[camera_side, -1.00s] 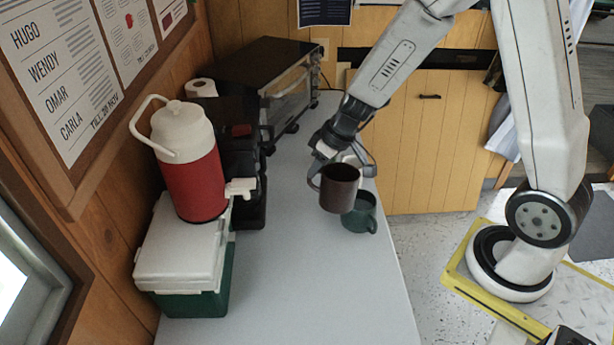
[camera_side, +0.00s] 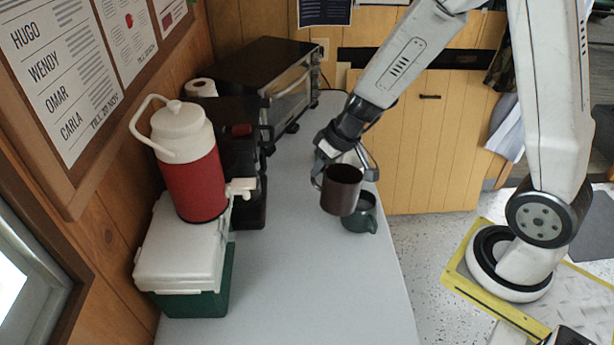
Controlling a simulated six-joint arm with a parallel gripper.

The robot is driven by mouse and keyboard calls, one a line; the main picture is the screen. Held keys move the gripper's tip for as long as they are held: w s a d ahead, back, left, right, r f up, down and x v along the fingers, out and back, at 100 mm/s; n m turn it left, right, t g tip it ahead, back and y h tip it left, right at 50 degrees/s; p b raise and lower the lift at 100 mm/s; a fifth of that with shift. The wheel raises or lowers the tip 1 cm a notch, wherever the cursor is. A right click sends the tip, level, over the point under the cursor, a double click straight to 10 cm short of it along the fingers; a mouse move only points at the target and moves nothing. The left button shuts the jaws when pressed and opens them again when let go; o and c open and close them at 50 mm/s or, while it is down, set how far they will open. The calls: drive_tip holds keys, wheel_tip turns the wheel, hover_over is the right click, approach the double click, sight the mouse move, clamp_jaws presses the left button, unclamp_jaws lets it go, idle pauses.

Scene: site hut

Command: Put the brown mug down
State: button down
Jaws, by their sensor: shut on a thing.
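The brown mug (camera_side: 341,192) is upright or nearly so, with its dark opening showing at the top. My gripper (camera_side: 343,170) is shut on it from behind, and the mug hides part of the fingers. The mug appears to be held above the grey-white counter (camera_side: 290,260); how high I cannot tell. Whether the two mugs touch is not clear.
A red and white jug (camera_side: 192,165) stands on a green and white cooler (camera_side: 185,265) at the left. A black coffee machine (camera_side: 240,150) and a toaster oven (camera_side: 270,75) line the wall side. The front middle of the counter is clear.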

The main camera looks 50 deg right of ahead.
drive_tip(key=w+d+f+n+g+y, duration=0.1)
drive_tip(key=w+f+n, duration=0.3)
drive_tip(key=n, duration=0.4)
drive_tip(key=shift+d+f+n, duration=0.25)
drive_tip(key=shift+f+n, duration=0.05)
drive_tip(key=shift+f, duration=0.5)
drive_tip(key=shift+w, duration=0.1)
drive_tip(key=w+f, duration=0.9)
drive_tip(key=w, duration=0.4)
drive_tip(key=shift+w+d+f, duration=0.15)
drive_tip(key=shift+w+f, duration=0.1)
drive_tip(key=shift+w+f, duration=0.2)
drive_tip(key=shift+f, duration=1.5)
